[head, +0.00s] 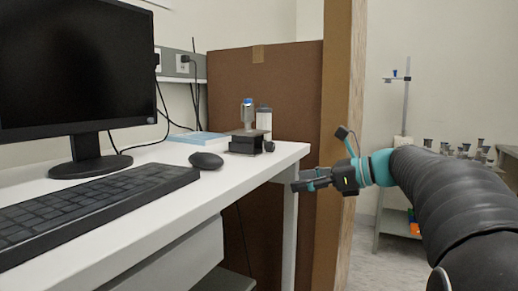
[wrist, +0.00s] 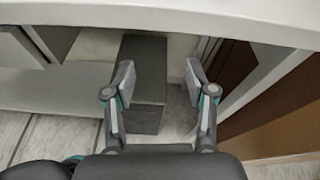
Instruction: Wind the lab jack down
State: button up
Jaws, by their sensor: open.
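The lab jack (head: 243,145) is a small dark stand near the right end of the white desk, with a dark round knob (head: 269,147) on its right side. A small bottle with a blue cap (head: 248,117) stands on its top plate. The jack's lower mechanism is too small to make out. My gripper (head: 298,184) is off the right end of the desk, lower than the desktop and apart from the jack. In the wrist view my gripper (wrist: 159,80) has its two fingers spread with nothing between them. The jack does not show in the wrist view.
The white desk (head: 150,208) holds a monitor (head: 75,70), keyboard (head: 90,210) and mouse (head: 206,160). A white container (head: 264,119) stands behind the jack. A brown panel with a wooden post (head: 338,140) rises behind my gripper. A dark box (wrist: 147,95) stands under the desk.

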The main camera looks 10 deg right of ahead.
aim_at(274, 147)
jog(key=w+d+r+m+t+y, duration=0.2)
jog(key=w+d+r+m, duration=0.25)
jog(key=d, duration=0.25)
jog(key=shift+n, duration=0.45)
jog(key=x, duration=0.4)
jog(key=r+x, duration=0.1)
jog(key=x, duration=0.8)
jog(key=shift+s+a+r, duration=0.1)
jog(key=shift+a+r, duration=0.15)
jog(key=shift+c, duration=0.3)
grip_shut()
